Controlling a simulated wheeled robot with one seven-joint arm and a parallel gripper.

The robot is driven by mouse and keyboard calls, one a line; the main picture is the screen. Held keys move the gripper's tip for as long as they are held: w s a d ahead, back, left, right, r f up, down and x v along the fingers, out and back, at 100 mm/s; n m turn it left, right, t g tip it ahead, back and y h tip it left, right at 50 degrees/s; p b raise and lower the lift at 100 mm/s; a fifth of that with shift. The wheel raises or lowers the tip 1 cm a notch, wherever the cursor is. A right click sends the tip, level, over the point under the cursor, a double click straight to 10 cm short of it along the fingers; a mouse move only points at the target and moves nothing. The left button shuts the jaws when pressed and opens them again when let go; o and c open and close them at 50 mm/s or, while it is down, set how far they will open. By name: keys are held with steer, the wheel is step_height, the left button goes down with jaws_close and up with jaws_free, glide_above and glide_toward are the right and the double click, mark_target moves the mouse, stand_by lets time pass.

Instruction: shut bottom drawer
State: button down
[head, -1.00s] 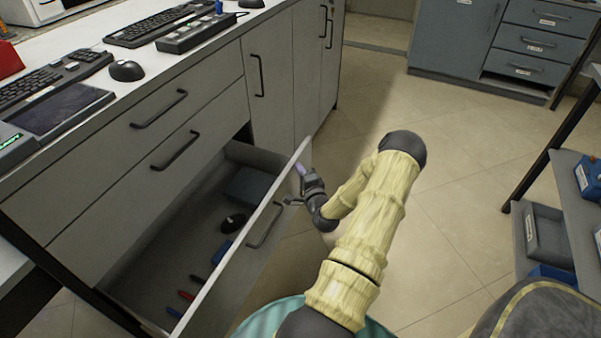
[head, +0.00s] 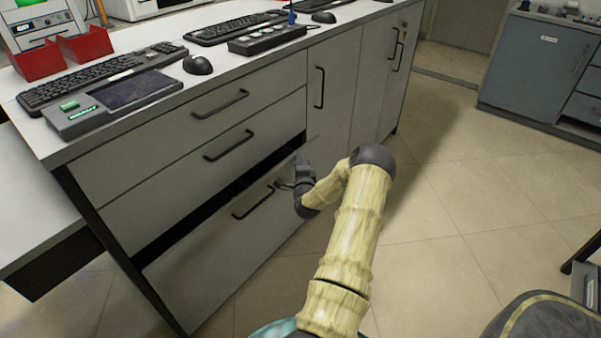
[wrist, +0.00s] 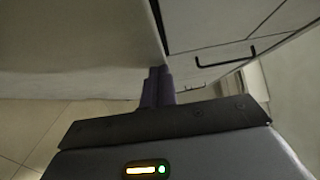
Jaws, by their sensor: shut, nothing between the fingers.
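The bottom drawer (head: 215,255) is in the cabinet under the white counter in the head view. Its front stands slightly out, with a narrow dark gap along its top edge. Its black handle (head: 253,202) is in the middle of the front. My gripper (head: 284,185) is at the upper right part of the drawer front, right of the handle. In the wrist view my fingers (wrist: 158,86) are together and empty, at the edge of a pale panel. I cannot tell exactly where they touch it. The inside of the drawer is hidden.
Two closed drawers, the upper one (head: 200,115) and the middle one (head: 190,165), sit above it. Cabinet doors (head: 335,85) stand to the right. Keyboards, mice and red bins (head: 85,45) are on the counter.

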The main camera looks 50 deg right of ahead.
steer(key=w+b, duration=0.1)
steer(key=w, duration=0.6)
steer(key=shift+w+a+r+b, duration=0.2)
steer(key=shift+w+a+b, duration=0.1)
steer(key=shift+a, duration=0.1)
steer(key=shift+w+a+r, duration=0.1)
steer(key=shift+r, duration=0.05)
steer(key=s, duration=0.2)
steer(key=s+p, duration=0.1)
steer(key=s, duration=0.2)
steer(key=shift+s+f, duration=0.2)
steer(key=shift+s, duration=0.1)
steer(key=p+v, duration=0.1)
steer(key=v, duration=0.7)
steer(key=shift+s+a, duration=0.25)
steer(key=shift+s, duration=0.1)
steer(key=shift+f, duration=0.15)
